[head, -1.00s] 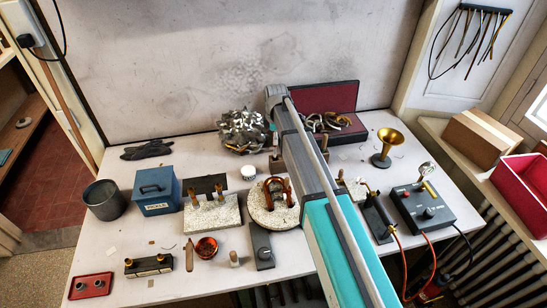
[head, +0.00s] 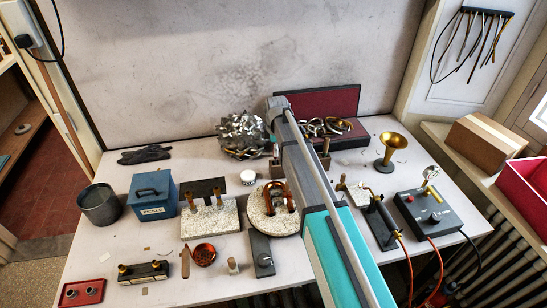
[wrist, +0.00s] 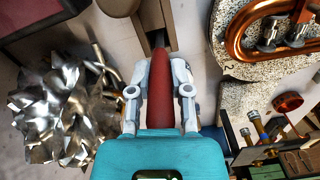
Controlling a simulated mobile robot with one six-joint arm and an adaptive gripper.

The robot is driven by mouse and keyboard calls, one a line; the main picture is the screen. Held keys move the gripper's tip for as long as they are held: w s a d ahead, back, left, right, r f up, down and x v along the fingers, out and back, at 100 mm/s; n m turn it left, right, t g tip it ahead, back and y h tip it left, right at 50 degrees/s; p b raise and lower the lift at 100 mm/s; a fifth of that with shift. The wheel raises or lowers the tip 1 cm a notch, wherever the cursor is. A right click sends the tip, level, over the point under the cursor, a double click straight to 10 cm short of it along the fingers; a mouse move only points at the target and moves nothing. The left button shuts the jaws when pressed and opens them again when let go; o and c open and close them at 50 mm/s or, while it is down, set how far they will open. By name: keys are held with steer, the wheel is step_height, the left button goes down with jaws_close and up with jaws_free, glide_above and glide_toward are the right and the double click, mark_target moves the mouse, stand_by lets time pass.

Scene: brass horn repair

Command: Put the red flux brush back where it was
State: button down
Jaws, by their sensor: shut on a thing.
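The red flux brush (wrist: 161,95) is in the wrist view, its red handle between the two fingers of my gripper (wrist: 160,92). My gripper is shut on it. The far end of the brush points at a brown wooden block (wrist: 178,22) with a dark slot or gap. I cannot tell whether the brush tip is inside the block or just above it. Part of a brown wooden block (head: 325,160) shows beside the arm there.
A pile of shiny metal scraps (wrist: 50,110) is close left of the gripper; it also shows in the head view (head: 243,135). A round pale board (head: 262,222) with a copper bend (head: 284,197) is to the right in the wrist view. A brass bell (head: 391,143) stands right.

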mark_target(276, 158)
steer(key=shift+f+b, duration=1.65)
steer(key=shift+f, duration=0.1)
steer(key=shift+f, duration=0.15)
steer(key=c, duration=0.6)
jaws_free()
steer(key=shift+o, duration=0.2)
step_height(276, 158, up, 12)
steer(key=p, duration=1.2)
